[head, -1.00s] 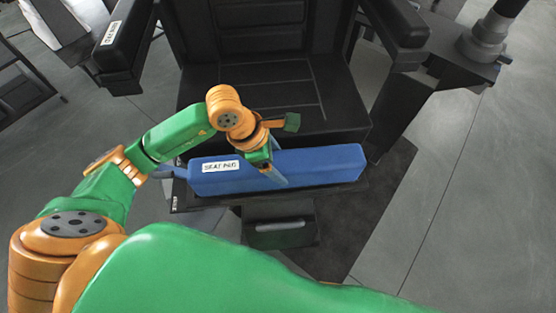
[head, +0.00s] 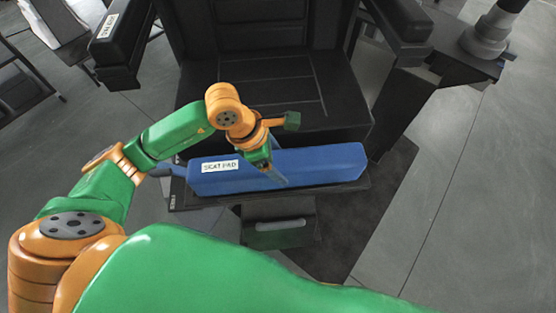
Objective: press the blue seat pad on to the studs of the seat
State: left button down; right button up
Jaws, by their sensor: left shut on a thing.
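The blue seat pad (head: 325,165) is a long bar with a white "SEAT PAD" label on its left part. It lies across the front of the black seat (head: 285,90), over a dark front ledge (head: 352,194). My left gripper (head: 274,175) is shut on the seat pad near its middle, reaching down from above. I see no studs; the pad and the arm hide what is under them. I cannot tell whether the pad touches the ledge. My right gripper is not in view.
Black armrests stand at the left (head: 125,45) and right (head: 397,35) of the seat. A drawer-like box with a light handle (head: 280,226) sits below the pad. A grey post (head: 487,38) stands at the right. Open grey floor (head: 470,190) lies to the right.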

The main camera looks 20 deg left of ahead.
pick_arm(q)
jog(key=shift+f, duration=0.1)
grip_release()
dwell(0.6)
jog(key=shift+r+p, duration=2.65)
jog(key=shift+r, duration=1)
jog(key=shift+f, duration=0.1)
grip_shut()
jog(key=shift+f, duration=0.15)
